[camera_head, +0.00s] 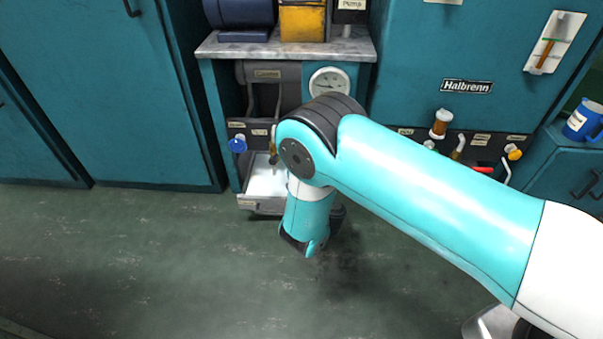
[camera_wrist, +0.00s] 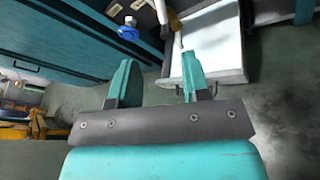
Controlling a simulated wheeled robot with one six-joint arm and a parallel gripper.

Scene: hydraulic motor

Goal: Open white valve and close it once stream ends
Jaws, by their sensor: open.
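In the head view a small white knob (camera_head: 429,144) shows on the dark panel to the right, partly hidden behind my arm; I cannot tell if it is the white valve. A blue valve knob (camera_head: 238,145) is on the left panel; it also shows in the wrist view (camera_wrist: 128,33). A brass spout (camera_head: 273,148) points down over a pulled-out pale tray (camera_head: 247,200). The tray shows in the wrist view (camera_wrist: 234,76). I cannot make out a stream. My gripper (camera_wrist: 158,76) is open and empty, its fingers apart, in front of the tray.
Teal cabinets (camera_head: 110,80) line the back. A gauge (camera_head: 329,82) sits above the tray. On the right panel are a yellow knob (camera_head: 514,152) and an amber-filled cup (camera_head: 441,122). A blue can (camera_head: 582,120) stands at far right. The floor (camera_head: 130,265) at left is clear.

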